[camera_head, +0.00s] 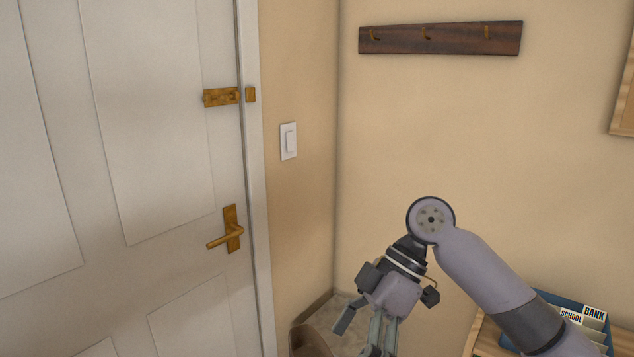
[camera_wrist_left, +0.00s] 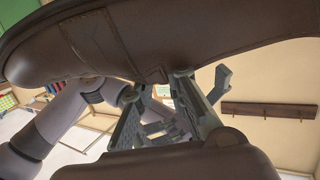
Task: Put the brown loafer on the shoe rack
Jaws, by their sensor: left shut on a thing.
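The brown loafer (camera_wrist_left: 215,35) fills the top of the left wrist view, very close to the camera. My left gripper (camera_wrist_left: 157,80) shows below it, with its grey fingers shut on the loafer. In the head view my left gripper is not visible. A brown rounded edge (camera_head: 311,341) at the bottom of the head view may be part of the loafer; most of it is cut off. My right gripper (camera_head: 381,335) hangs down from the arm at the right of the head view. Its tips reach the bottom edge, so its opening is unclear. I see no shoe rack clearly.
A white door (camera_head: 150,120) with a brass handle (camera_head: 228,232) stands at left. A wooden hook rail (camera_head: 440,39) is on the wall above. A blue file holder (camera_head: 560,299) sits on a wooden surface at lower right. The floor shows only in the corner.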

